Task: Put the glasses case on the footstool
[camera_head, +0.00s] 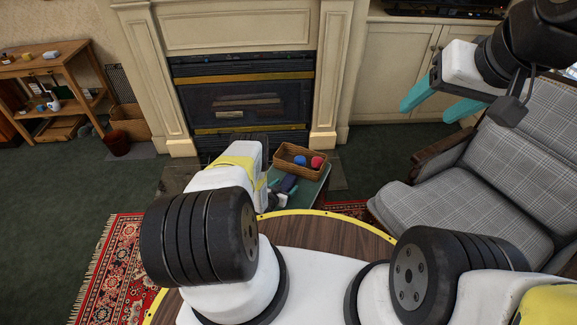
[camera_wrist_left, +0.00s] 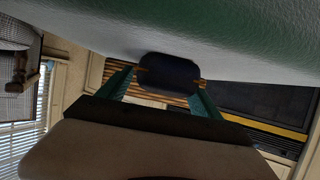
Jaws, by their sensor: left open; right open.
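The dark blue glasses case (camera_head: 288,184) is at the green-topped footstool (camera_head: 314,190) in the head view, just beyond my left gripper (camera_head: 279,192). In the left wrist view the case (camera_wrist_left: 168,74) shows between the teal fingers of my open left gripper (camera_wrist_left: 164,88), with a gap on each side. The footstool's pale green surface (camera_wrist_left: 90,40) fills the top of that view. I cannot tell whether the case touches it. My right gripper (camera_head: 428,112) is open and empty, raised in front of the armchair.
A wicker basket (camera_head: 290,169) with a blue ball (camera_head: 300,160) and a red ball (camera_head: 316,162) is at the footstool's far side. A round wooden table (camera_head: 330,232) with a yellow rim is nearer. A grey plaid armchair (camera_head: 430,195) stands right. The fireplace (camera_head: 240,100) is behind.

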